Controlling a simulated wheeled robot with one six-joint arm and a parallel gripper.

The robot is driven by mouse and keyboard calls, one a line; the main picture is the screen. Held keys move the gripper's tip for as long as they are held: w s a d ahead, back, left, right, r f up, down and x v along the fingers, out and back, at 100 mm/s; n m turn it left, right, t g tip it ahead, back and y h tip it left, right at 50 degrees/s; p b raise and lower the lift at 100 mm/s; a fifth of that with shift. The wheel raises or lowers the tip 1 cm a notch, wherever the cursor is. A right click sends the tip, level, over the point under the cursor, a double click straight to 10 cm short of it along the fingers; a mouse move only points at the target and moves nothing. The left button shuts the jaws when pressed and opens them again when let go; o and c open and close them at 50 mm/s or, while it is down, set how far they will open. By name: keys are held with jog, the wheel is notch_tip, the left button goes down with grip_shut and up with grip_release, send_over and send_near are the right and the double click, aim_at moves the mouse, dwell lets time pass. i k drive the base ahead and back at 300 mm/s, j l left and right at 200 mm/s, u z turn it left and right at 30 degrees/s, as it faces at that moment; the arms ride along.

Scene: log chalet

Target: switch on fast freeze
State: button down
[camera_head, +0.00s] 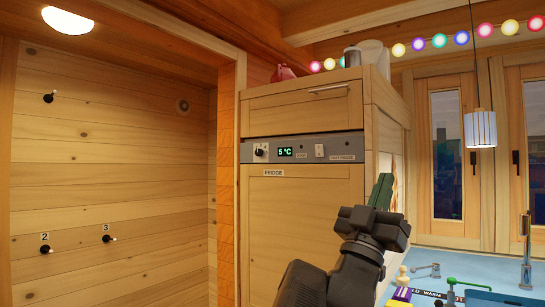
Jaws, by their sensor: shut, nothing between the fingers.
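The fridge (300,230) is a wooden cabinet labelled FRIDGE. A grey control panel (350,145) runs across it. The panel has a round knob (261,152), a green display reading 5 °C (285,152), and a white rocker switch (320,150). A small label (342,157), too small to read surely, sits right of the switch; it seems to say FAST FREEZE. I cannot tell the switch's position. My gripper (381,190) is shut and empty, its green fingers pointing up, below and right of the panel in the picture, apart from the switch.
A blue counter (450,265) with a tap (526,250) and small levers stands at the lower right. A lamp (480,128) hangs before the windows. A kettle-like red thing (284,73) and pale containers stand on the cabinet. Numbered wall hooks or switches (46,249) are at left.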

aim_at(319, 148)
jog(key=i+u, duration=0.15)
jog(key=i, duration=0.35)
jog(key=i+l+u, duration=0.15)
jog(key=i, duration=0.3)
jog(key=i+l+u, duration=0.15)
jog(key=i, duration=0.35)
jog(key=l, duration=0.1)
